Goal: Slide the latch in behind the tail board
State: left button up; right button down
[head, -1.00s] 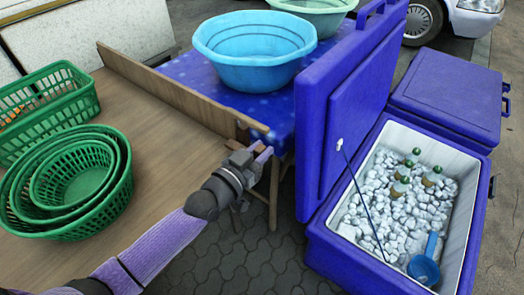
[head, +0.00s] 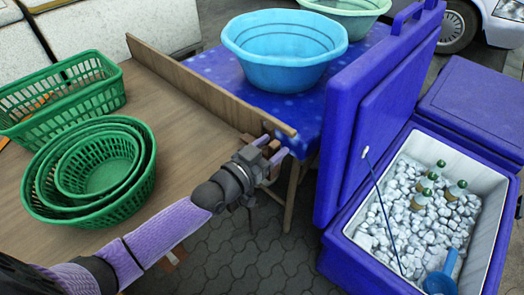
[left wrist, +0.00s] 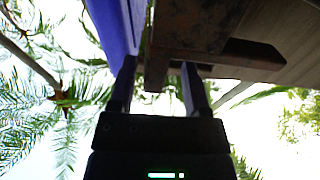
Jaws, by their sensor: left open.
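The tail board (head: 200,86) is a long, thin wooden board standing on edge along the far side of the brown table. A small wooden piece, apparently the latch (head: 247,139), shows at the board's near right end, partly hidden by my gripper. My left gripper (head: 272,148) is just below that end, its fingers apart. In the left wrist view, the fingers (left wrist: 159,68) point up at dark wooden parts (left wrist: 250,55) under the board's end. A narrow wooden piece (left wrist: 157,68) shows between the fingers; I cannot tell whether they touch it. My right gripper is out of view.
Nested green baskets (head: 98,165) and a green crate (head: 62,95) occupy the table (head: 185,135). A blue basin (head: 285,45) stands on the blue-covered table beyond the board. An open blue cooler (head: 335,235) with its raised lid (head: 385,110) stands close right of my gripper.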

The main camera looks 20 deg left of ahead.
pick_arm(q)
jog(key=p+v, duration=0.2)
jog(key=v, duration=0.7)
jog(key=shift+p, duration=0.4)
jog(key=shift+s+r, duration=0.1)
